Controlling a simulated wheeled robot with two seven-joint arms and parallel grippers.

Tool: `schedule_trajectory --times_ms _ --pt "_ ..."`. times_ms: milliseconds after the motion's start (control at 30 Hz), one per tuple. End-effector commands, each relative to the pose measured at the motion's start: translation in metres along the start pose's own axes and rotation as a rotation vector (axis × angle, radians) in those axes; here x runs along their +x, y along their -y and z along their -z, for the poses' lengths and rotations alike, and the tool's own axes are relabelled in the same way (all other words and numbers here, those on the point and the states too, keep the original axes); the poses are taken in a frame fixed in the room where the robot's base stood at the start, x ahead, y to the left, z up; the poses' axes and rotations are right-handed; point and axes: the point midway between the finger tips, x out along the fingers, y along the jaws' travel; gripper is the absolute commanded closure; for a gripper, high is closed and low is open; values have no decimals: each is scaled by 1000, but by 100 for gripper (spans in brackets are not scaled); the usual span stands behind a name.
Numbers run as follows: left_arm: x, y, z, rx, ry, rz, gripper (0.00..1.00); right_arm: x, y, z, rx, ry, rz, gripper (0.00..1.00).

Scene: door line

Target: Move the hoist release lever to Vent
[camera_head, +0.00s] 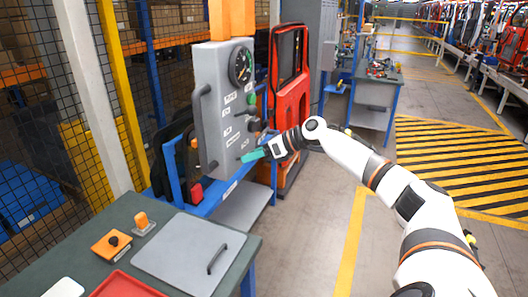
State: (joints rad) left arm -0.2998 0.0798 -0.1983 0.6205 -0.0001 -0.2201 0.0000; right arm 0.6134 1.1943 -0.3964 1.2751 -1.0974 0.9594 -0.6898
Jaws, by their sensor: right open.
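A grey control panel (218,90) stands upright at the centre left. It carries a round gauge (241,65), a green button (251,98), a dark knob (253,124) and several small labels too small to read. A long dark handle (200,125) runs down its left edge. I cannot tell which part is the hoist release lever or where Vent is marked. My right gripper (252,156), with teal fingers, is open and empty at the panel's lower right, below the dark knob. I cannot tell whether it touches the panel. My left gripper is not in view.
A green-topped bench (128,209) at the lower left holds a grey plate (187,250), a red tray (127,287) and an orange box (112,244). Open floor lies to the right, with a yellow-striped area (455,165).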

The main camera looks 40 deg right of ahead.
Motion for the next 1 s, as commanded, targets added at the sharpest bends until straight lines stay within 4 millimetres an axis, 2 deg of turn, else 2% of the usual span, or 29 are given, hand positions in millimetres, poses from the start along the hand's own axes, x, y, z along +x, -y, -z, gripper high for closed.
schedule_trajectory --times_ms 167,400,533,733,1000 --pt "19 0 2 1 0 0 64 -27 -2 -5 -4 3 -5 58" --pt "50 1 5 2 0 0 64 -79 -3 -6 -2 4 -6 58" --pt "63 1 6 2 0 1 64 -98 -3 -6 0 5 -5 58" --pt "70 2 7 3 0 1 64 -113 0 -2 -1 2 0 58" --pt "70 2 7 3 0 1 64 -115 0 0 -1 1 1 58"
